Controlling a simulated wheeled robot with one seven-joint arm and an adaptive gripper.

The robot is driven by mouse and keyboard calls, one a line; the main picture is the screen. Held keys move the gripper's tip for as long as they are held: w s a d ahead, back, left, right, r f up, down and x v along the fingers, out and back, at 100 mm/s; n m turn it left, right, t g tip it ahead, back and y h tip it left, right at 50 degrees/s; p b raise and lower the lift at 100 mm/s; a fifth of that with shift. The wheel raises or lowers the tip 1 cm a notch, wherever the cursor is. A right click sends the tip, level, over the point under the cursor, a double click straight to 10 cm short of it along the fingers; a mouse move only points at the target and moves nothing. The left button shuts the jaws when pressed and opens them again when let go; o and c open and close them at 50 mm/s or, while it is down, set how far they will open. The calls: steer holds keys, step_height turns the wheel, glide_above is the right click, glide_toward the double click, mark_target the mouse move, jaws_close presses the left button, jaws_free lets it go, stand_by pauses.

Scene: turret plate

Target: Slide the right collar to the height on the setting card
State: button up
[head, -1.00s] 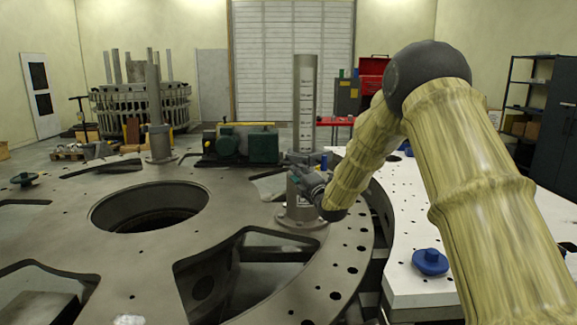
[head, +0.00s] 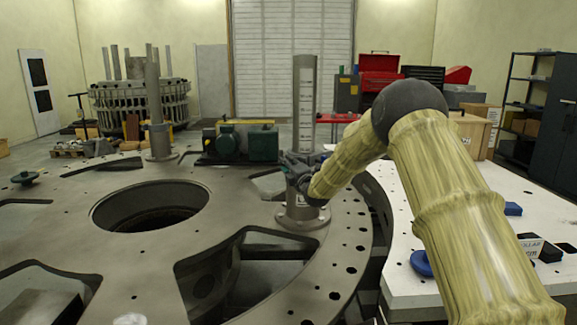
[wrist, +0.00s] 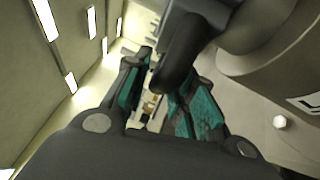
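The right post (head: 304,90) is a grey upright cylinder with a white scale strip, standing on a round flange (head: 301,218) on the turret plate (head: 250,290). My gripper (head: 293,165) is at the post's lower part and hides most of the collar there. In the wrist view, a dark rounded handle (wrist: 185,50) reaches from a grey ring-like part (wrist: 262,22) between the teal-padded fingers of my gripper (wrist: 160,88). A gap shows between the fingers, and they look apart.
The plate has a large round hole (head: 150,207) and several cutouts. A thinner post (head: 154,105) stands at left. A green motor (head: 263,143) sits behind the plate.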

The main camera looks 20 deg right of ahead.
jaws_close()
step_height(320, 180, up, 20)
steer(key=shift+r, duration=0.25)
stand_by(0.3)
jaws_free()
steer(key=shift+f, duration=0.1)
steer(key=shift+s+f, duration=0.1)
steer(key=shift+s, duration=0.05)
steer(key=s+d+f, duration=0.1)
steer(key=s, duration=1)
steer(key=shift+s+d, duration=0.25)
steer(key=shift+s, duration=0.05)
